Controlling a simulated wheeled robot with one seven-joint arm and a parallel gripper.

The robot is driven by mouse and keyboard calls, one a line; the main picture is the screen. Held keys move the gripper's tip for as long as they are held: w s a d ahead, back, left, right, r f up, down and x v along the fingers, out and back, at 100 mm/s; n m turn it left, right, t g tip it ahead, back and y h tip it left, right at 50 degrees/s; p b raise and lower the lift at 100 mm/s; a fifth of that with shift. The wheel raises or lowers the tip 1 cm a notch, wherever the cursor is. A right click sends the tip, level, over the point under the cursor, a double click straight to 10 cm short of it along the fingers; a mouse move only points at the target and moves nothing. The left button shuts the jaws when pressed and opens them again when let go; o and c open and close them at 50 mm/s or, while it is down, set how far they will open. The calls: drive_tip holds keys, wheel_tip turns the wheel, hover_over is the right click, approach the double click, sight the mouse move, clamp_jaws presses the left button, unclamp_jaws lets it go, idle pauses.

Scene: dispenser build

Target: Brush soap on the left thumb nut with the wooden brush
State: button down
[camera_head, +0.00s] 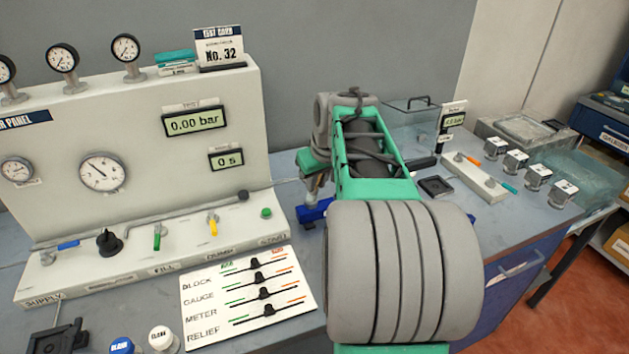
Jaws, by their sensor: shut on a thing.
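My own arm, grey and green, fills the middle of the camera_head view and hides much of the bench behind it. My gripper's fingers cannot be made out; they are hidden behind the arm. The wooden brush is not visible. A small metal fitting (312,186) shows just left of my arm, above a blue block (314,211); what they belong to is unclear. No thumb nut can be picked out and no soap can be identified.
A white gauge panel (100,138) with valves stands at left. A slider card (252,297) lies before it, beside a blue cap (121,345) and white cap (162,338). At right are a clear tank (412,117), a valve strip (478,178) and several small labelled blocks (516,160).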

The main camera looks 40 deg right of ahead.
drive_tip(key=shift+w+d, duration=0.15)
drive_tip(key=shift+w, duration=0.45)
drive_tip(key=shift+s, duration=0.65)
idle(0.6)
drive_tip(key=shift+r, duration=0.1)
wheel_tip(320, 180, up, 6)
drive_tip(key=p, duration=0.4)
